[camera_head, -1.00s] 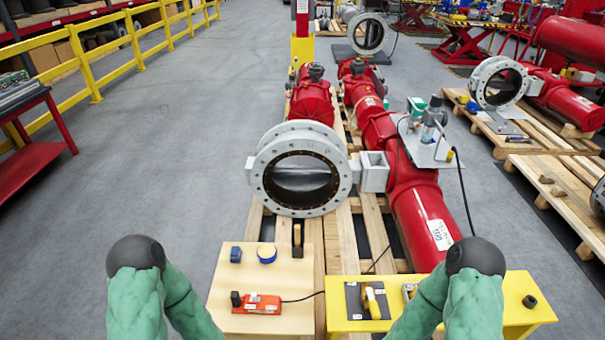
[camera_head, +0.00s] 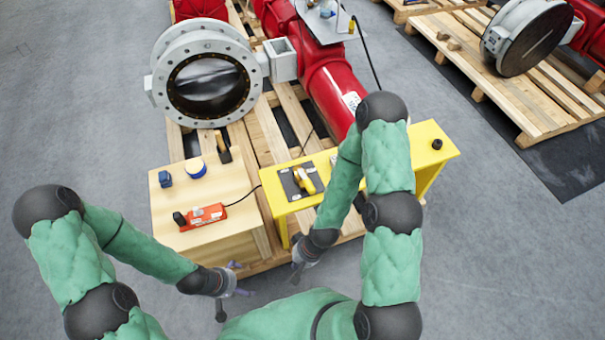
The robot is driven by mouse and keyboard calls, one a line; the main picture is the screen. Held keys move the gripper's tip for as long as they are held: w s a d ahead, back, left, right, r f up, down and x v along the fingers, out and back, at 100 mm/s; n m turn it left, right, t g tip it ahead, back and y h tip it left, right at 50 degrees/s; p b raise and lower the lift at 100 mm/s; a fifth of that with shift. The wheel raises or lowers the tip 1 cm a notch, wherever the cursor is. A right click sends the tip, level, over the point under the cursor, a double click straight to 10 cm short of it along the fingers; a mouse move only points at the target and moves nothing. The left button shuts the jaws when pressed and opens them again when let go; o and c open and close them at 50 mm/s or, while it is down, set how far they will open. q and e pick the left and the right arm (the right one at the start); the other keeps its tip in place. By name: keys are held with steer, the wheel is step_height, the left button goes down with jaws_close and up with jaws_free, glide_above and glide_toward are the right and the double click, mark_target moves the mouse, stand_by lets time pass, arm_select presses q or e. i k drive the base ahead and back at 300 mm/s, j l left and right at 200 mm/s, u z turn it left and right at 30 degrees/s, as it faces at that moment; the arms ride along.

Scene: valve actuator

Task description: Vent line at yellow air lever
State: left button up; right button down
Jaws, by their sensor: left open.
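A yellow lever-like part (camera_head: 305,180) sits on a dark plate (camera_head: 291,187) on the yellow bench (camera_head: 272,207); I take it for the air lever. My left gripper (camera_head: 240,279) hangs low in front of the wooden bench, with its fingers apart and empty. My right gripper (camera_head: 296,275) hangs low in front of the yellow bench, below and apart from the lever. Its fingers are small and partly hidden by its wrist, so its opening is unclear.
A red device (camera_head: 206,216) with a black cable, a blue block (camera_head: 165,179) and a blue round item (camera_head: 197,169) are on the wooden bench (camera_head: 222,186). A large flanged valve (camera_head: 207,88) stands behind on a pallet. A dark knob (camera_head: 437,144) sits at the yellow bench's right end.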

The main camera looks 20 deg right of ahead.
mark_target(311, 189)
steer(key=k+l+u, duration=0.2)
steer(key=l, duration=0.15)
steer(key=k+l+u, duration=0.15)
steer(key=l, duration=0.2)
steer(key=k+l+u, duration=0.2)
steer(key=l, duration=0.15)
